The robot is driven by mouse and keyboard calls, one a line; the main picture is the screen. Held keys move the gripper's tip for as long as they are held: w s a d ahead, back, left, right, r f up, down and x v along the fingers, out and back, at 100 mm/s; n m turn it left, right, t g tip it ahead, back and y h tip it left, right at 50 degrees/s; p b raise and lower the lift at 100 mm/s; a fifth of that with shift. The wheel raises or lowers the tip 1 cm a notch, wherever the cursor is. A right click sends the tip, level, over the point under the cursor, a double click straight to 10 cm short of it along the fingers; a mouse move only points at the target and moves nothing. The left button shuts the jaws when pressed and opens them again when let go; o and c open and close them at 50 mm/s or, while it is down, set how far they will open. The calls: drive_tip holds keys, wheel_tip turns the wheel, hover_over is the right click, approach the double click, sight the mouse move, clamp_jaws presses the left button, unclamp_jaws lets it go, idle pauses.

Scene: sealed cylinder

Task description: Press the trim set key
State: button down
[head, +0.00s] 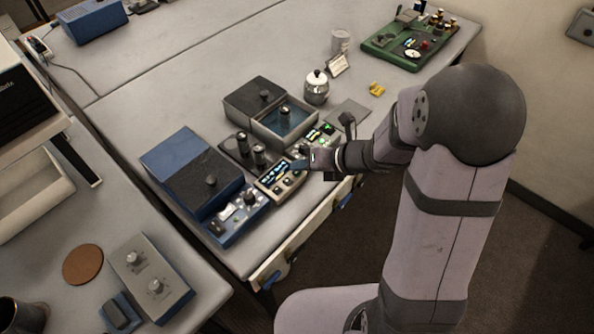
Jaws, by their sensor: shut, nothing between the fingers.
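A small beige panel (268,190) with a lit display and a few keys lies on the bench near its front edge. The labels are too small to read, so I cannot tell which key is the trim set key. My gripper (297,165) reaches in from the right and is shut and empty. Its tip is at the panel's right end, over or beside it. I cannot tell whether it touches the panel, and it may hide part of it.
A blue unit with a dark top (196,172) stands left of the panel. Dark knobbed cylinders (259,155) and an open grey box (284,125) stand behind. A green-lit module (322,133), a lidded metal pot (316,88) and a green board (410,42) are farther back.

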drive_tip(key=shift+f+b, duration=0.3)
drive_tip(key=shift+f, duration=0.05)
idle(0.3)
drive_tip(key=shift+r, duration=0.1)
idle(0.3)
drive_tip(key=shift+r+p, duration=0.7)
drive_tip(key=shift+p, duration=0.1)
drive_tip(key=shift+r, duration=0.15)
wheel_tip(320, 180, up, 5)
drive_tip(key=p, duration=0.5)
idle(0.7)
